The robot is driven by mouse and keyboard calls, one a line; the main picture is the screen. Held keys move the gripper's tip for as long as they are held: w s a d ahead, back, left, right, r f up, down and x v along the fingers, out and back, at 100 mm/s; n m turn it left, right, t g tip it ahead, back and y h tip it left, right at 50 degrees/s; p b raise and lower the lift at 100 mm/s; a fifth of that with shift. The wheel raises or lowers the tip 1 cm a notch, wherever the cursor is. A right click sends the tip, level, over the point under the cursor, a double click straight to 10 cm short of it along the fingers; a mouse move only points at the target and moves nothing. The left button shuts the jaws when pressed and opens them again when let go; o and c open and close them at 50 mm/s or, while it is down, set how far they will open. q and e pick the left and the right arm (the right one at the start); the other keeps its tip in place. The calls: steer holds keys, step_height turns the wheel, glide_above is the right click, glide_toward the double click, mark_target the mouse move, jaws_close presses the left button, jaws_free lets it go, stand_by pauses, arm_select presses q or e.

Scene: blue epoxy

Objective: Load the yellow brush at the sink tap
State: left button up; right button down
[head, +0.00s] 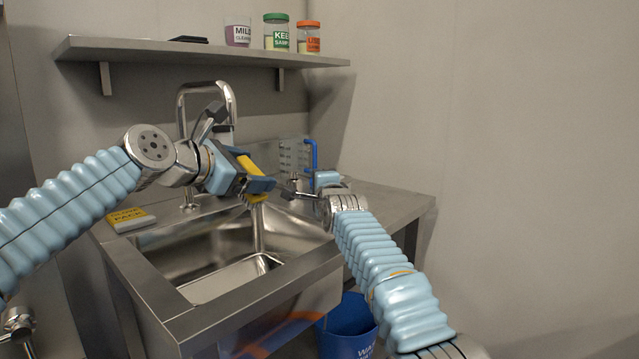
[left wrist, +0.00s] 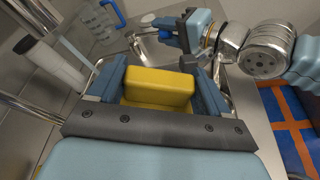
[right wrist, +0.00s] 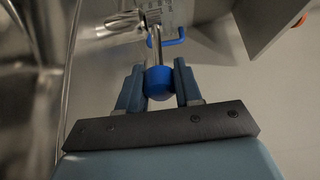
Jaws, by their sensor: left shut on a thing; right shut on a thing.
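My left gripper (head: 256,184) is shut on the yellow brush (head: 248,165) and holds it above the sink basin (head: 214,281). In the left wrist view the yellow brush (left wrist: 160,87) fills the space between both fingers. The tall curved metal tap (head: 181,106) stands at the back of the sink, partly behind my left gripper. My right gripper (right wrist: 160,88) is shut on a round blue knob (right wrist: 158,80) at the end of a metal stem. In the head view it is right of the brush, by the sink's far right corner. I cannot tell whether water runs; a pale vertical streak shows below the brush.
A clear jug with a blue handle (head: 314,155) stands behind my right gripper. A wall shelf (head: 190,52) above holds several containers. A blue bucket (head: 348,335) stands on the floor below.

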steer(key=shift+a+f, duration=0.15)
steer(key=shift+f, duration=0.15)
steer(key=c, duration=0.9)
jaws_free()
steer(key=shift+o, duration=0.3)
steer(key=shift+r, duration=0.15)
steer(key=shift+r, duration=0.1)
steer(key=shift+s+d+r, duration=0.1)
steer(key=shift+s+d, duration=0.2)
steer(key=shift+s, duration=0.25)
steer(key=v, duration=1)
steer(key=shift+s+f, duration=0.2)
steer(key=shift+s, duration=0.2)
